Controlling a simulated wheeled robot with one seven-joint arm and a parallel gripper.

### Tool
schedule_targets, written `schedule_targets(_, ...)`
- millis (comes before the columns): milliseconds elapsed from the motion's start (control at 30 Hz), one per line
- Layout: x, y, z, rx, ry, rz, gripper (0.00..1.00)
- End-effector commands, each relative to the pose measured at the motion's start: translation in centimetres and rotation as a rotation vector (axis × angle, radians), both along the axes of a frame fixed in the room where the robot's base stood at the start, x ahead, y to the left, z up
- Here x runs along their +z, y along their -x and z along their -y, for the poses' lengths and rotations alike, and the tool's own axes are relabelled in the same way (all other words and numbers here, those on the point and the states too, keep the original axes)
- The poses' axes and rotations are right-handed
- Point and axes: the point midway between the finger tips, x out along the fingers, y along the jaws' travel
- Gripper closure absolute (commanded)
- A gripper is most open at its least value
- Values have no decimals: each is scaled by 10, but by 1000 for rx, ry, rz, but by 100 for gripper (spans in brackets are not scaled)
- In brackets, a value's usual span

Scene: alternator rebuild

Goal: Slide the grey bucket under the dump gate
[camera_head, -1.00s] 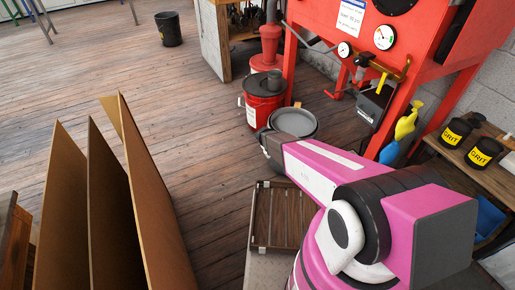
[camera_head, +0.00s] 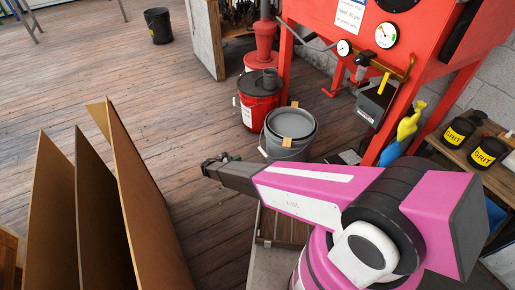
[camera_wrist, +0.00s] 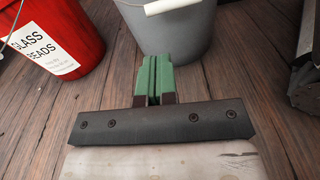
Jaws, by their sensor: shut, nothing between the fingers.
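The grey bucket (camera_head: 290,145) stands upright on the wooden floor, just left of the red cabinet's front leg. In the head view my gripper (camera_head: 212,163) is left of and nearer than the bucket; I see no clear contact. I cannot pick out the dump gate with certainty; a dark box with a yellow lever (camera_head: 378,100) hangs under the red cabinet (camera_head: 425,45).
A red bucket labelled glass beads (camera_head: 259,108) stands close at the bucket's back left. Upright brown panels (camera_head: 145,200) stand at the left. A bench with grit jars (camera_head: 488,152) is at the right. Wooden floor (camera_head: 130,75) is open at the left back.

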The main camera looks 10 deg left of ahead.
Motion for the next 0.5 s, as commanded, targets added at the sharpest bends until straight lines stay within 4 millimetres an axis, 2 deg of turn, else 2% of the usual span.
schedule_targets(33, -4, 3, -14, 31, 35, -4, 100)
schedule_targets(67, -5, 5, -19, 45, 53, -7, 100)
schedule_targets(200, -5, 8, -28, 75, 96, -11, 100)
schedule_targets(367, -5, 1, -19, 77, 100, -11, 100)
schedule_targets(500, -5, -14, 0, 74, 98, -12, 100)
